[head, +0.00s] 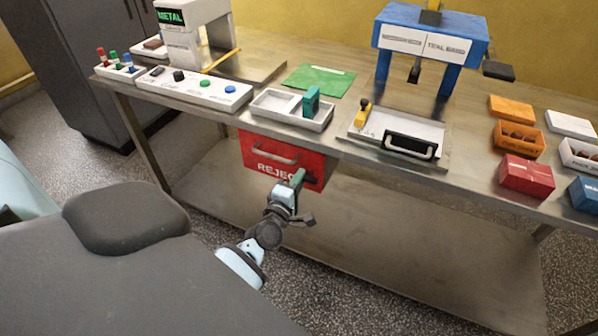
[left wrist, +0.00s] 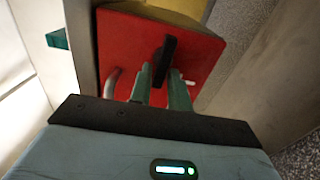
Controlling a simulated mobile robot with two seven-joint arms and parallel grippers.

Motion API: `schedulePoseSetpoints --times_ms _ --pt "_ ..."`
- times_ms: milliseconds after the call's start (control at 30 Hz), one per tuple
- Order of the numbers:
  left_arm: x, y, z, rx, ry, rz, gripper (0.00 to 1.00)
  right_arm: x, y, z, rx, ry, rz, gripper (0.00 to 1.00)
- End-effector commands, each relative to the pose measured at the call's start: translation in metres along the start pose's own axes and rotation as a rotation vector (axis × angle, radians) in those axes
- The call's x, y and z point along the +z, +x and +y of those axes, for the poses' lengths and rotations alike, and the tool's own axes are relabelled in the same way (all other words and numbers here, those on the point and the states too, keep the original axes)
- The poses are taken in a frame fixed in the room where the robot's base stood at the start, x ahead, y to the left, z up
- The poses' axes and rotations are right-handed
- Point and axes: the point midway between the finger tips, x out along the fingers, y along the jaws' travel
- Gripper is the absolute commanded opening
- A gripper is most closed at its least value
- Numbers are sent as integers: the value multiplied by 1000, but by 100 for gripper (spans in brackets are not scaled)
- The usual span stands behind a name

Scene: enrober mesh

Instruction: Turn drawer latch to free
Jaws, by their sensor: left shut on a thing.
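The red drawer (head: 258,155) marked REJECT hangs under the table's front edge, with a silver bar handle (head: 274,152). It also fills the upper middle of the left wrist view (left wrist: 125,50). The drawer latch (left wrist: 166,60) is a black bar on the drawer front, tilted a little in that view. My left gripper (head: 299,178) is at the right part of the drawer front. Its two greenish fingers (left wrist: 160,85) are shut on the latch, one on each side. The fingers hide the latch's lower part. My right gripper is in neither view.
On the table above are a grey tray (head: 265,110) with a teal block (head: 311,100), a control panel (head: 190,88) and a metal plate with a black handle (head: 410,145). A blue press stand (head: 445,80) is behind. Red (head: 527,175) and orange boxes are at right. A shelf lies below.

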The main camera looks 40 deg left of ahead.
Motion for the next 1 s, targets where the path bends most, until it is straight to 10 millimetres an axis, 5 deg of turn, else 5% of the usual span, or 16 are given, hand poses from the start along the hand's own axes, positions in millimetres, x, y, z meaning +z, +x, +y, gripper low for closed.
schedulePoseSetpoints --times_ms 367,400,500,800,1000 --pt "3 0 -1 -4 -4 -6 0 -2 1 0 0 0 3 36" --pt "3 0 -1 -4 -3 -6 22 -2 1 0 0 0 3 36" --pt "2 0 -1 -3 -3 -5 33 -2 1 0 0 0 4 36" --pt "1 -2 -1 -1 -2 -2 33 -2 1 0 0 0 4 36" --pt "1 -24 -1 -3 -2 -2 33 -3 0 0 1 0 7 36"
